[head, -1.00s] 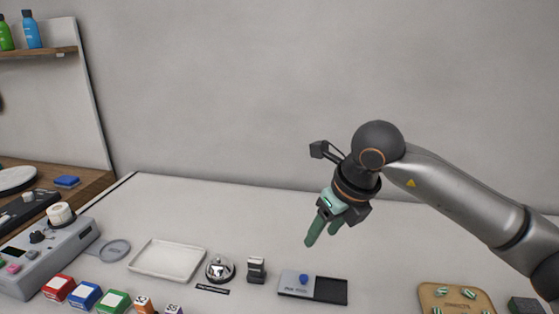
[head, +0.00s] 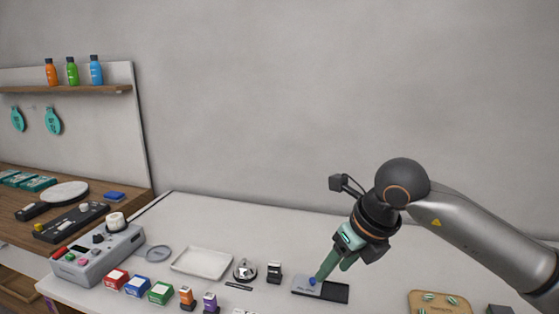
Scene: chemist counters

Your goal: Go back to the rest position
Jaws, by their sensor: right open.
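My right gripper (head: 331,268) comes in from the right side of the head view and points down and to the left. Its green fingers are open, with the tips over or in front of the grey-and-black pad holder (head: 335,292). A blue knob (head: 312,281) on the holder's grey half shows right beside the fingertips. I cannot tell whether the fingers touch it. My left gripper is not in view.
A white tray (head: 202,264), a silver bell (head: 244,270) and a black stamp (head: 274,272) stand left of the gripper. A wooden board (head: 440,297) lies at the right. A grey control box (head: 98,256) is at the left. The counter behind the holder is clear.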

